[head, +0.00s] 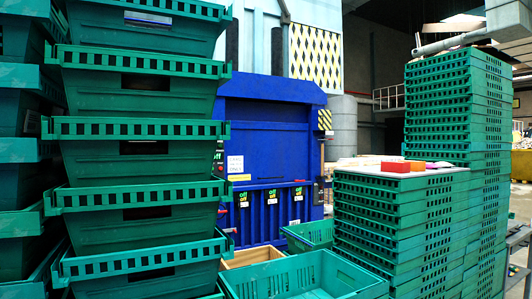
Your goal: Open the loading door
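A large blue machine (268,110) stands in the middle of the head view, behind the crates. A recessed blue panel fills its upper front, with several labels and green-and-black markings along the section below. The panel looks closed, but I cannot tell for certain which part is the loading door. Crates hide the machine's lower front and left side. Neither of my grippers shows in this view.
Tall stacks of green crates (140,155) fill the left. Stacked green trays (400,215) stand at right, with red and orange blocks (403,166) on top. An open green crate (300,275) and a wooden box (252,257) sit low between them.

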